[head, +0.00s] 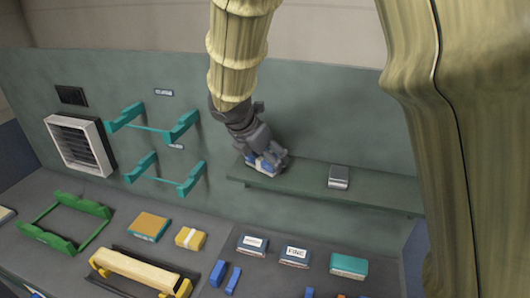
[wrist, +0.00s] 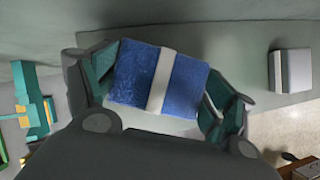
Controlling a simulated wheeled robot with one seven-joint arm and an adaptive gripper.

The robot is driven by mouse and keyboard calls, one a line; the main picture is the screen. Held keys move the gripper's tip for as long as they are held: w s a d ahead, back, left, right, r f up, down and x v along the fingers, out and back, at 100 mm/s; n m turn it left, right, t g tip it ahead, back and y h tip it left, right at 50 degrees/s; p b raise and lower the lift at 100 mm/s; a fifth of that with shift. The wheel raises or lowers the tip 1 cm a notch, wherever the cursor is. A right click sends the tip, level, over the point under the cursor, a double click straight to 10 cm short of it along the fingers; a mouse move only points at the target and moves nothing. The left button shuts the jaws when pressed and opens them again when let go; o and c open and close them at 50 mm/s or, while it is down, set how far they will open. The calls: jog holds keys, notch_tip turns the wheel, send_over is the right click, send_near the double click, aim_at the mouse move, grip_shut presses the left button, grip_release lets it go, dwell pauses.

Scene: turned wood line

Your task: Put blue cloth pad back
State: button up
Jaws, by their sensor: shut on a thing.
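The blue cloth pad (wrist: 187,84) has a white band across its middle. It fills the space between my gripper's fingers in the wrist view and lies slightly tilted there. My gripper (head: 268,163) is shut on the pad, at the left part of the green wall shelf (head: 310,189) in the head view. The pad also shows in the head view (head: 263,168), partly hidden by the fingers. It is at or just above the shelf top; I cannot tell whether it touches.
A grey block (head: 339,177) sits on the shelf to the right of my gripper. Teal wall brackets (head: 183,124) stick out to the left. The bench below holds labelled boxes (head: 295,255), an orange-topped pad (head: 149,226) and a yellow roller (head: 133,270). The shelf between pad and grey block is clear.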

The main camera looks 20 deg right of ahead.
jog(key=shift+s+d, duration=0.1)
jog(key=shift+s, duration=0.05)
jog(key=o, duration=0.6)
jog(key=shift+f, duration=0.15)
jog(key=shift+o, duration=1.4)
jog(key=shift+a+r, duration=0.3)
jog(key=shift+r, duration=0.35)
jog(key=b+v, duration=0.1)
jog(key=v, duration=0.9)
jog(key=shift+r, duration=0.4)
